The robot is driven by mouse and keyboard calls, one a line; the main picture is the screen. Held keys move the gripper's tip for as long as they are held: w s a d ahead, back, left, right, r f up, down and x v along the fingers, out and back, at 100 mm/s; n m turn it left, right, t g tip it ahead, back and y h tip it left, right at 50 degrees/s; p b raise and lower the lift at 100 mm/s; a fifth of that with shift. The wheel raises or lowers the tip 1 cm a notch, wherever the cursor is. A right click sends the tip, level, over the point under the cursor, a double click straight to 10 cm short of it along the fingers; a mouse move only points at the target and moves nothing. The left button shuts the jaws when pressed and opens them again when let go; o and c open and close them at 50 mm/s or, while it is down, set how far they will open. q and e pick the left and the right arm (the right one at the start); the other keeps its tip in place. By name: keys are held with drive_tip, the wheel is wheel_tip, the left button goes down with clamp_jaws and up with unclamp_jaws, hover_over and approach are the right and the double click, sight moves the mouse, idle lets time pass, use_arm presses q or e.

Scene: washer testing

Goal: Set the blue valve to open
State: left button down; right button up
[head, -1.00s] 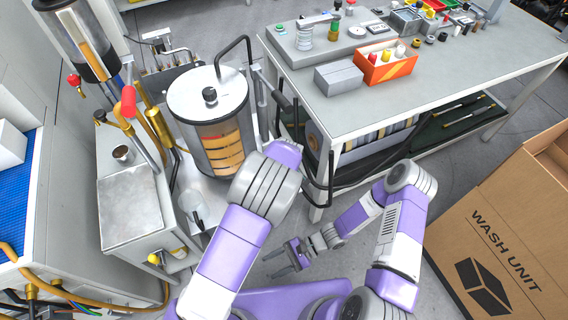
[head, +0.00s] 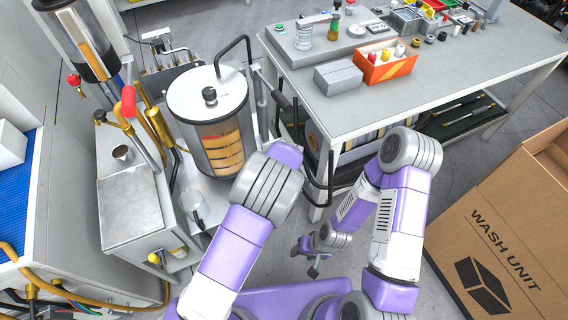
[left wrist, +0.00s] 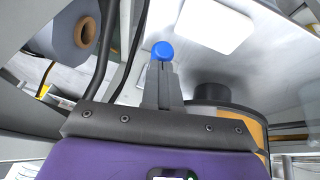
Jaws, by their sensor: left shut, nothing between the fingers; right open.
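A round blue knob (left wrist: 162,51), which looks like the end of the blue valve, shows in the left wrist view just beyond my left fingertips. My left gripper (left wrist: 161,72) is shut with nothing between its fingers. Its tips overlap the knob's lower edge in the picture; I cannot tell whether they touch it. In the head view the left gripper and the knob are hidden behind my left forearm and the tank area. My right gripper (head: 312,262) is open and empty, low over the floor near my base.
A wheeled unit with a lidded cylindrical tank (head: 208,92) and a red-handled lever (head: 128,101) stands at left. A grey workbench (head: 440,75) with small parts and an orange bin (head: 386,68) is at upper right. A cardboard box (head: 510,225) stands at right.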

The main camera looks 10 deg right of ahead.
use_arm(q)
drive_tip(key=p+v, duration=0.2)
drive_tip(key=v, duration=0.5)
drive_tip(key=shift+r+p, duration=0.3)
drive_tip(key=shift+p, duration=0.1)
drive_tip(key=shift+s, duration=0.1)
drive_tip(key=s+a+f+g+p, duration=0.2)
drive_tip(key=s+a+f, duration=0.3)
drive_tip(key=a+f, duration=0.3)
drive_tip(key=s+a+f+m+g+h+p, duration=0.1)
drive_tip(key=s+a, duration=0.3)
drive_tip(key=s, duration=0.5)
drive_tip(key=s+a+m+g+h+p, duration=0.1)
drive_tip(key=s+a+h+p, duration=0.2)
drive_tip(key=s, duration=0.7)
drive_tip(key=shift+a+f, duration=0.35)
drive_tip(key=shift+a, duration=0.2)
